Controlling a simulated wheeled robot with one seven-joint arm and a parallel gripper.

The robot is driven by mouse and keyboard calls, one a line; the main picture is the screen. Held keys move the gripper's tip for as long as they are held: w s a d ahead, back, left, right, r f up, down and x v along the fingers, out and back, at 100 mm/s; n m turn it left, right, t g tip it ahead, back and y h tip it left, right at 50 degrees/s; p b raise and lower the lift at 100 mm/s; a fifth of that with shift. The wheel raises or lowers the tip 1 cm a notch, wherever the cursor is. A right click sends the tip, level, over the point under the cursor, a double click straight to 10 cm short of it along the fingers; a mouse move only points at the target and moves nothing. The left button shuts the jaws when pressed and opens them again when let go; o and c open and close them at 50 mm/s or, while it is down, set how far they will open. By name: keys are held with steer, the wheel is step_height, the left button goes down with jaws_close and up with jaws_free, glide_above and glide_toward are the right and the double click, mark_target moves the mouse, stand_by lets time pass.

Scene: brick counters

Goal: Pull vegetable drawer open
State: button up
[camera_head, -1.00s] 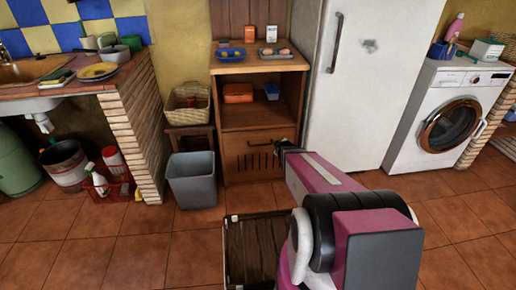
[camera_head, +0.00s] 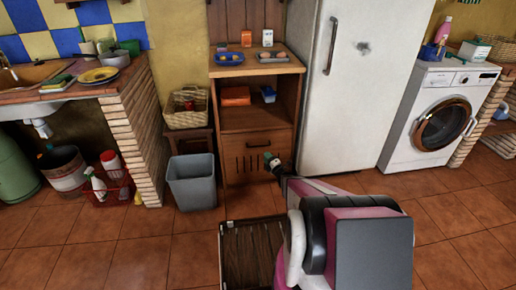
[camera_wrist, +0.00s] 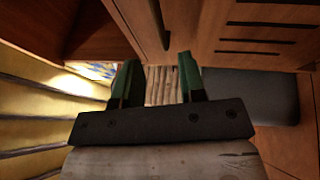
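The vegetable drawer (camera_head: 240,163) is the wooden front with dark vertical slots at the bottom of the wooden cabinet (camera_head: 257,68). It sits flush in the cabinet. Its handle is a bar above the slots. My gripper (camera_head: 270,160) is in front of the drawer's right part, below the handle level. In the wrist view, my gripper (camera_wrist: 160,75) shows two green-tipped fingers held apart with nothing between them. The slotted drawer front (camera_wrist: 265,30) is beyond, at the upper right, with the handle (camera_wrist: 160,30) above the finger gap. Contact with the handle is not visible.
A grey bin (camera_head: 192,180) stands left of the drawer. The white fridge (camera_head: 350,100) is close on the right, and a washing machine (camera_head: 435,120) is farther right. A dark slatted crate-like thing (camera_head: 250,255) is low in front. Tiled floor lies clear left of it.

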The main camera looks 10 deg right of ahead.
glide_toward(253, 140)
steer(key=w, duration=0.2)
steer(key=w+a, duration=0.1)
steer(key=w, duration=0.2)
steer(key=shift+w+a+f, duration=0.1)
steer(key=shift+w+f, duration=0.05)
steer(key=shift+f, duration=0.1)
jaws_close()
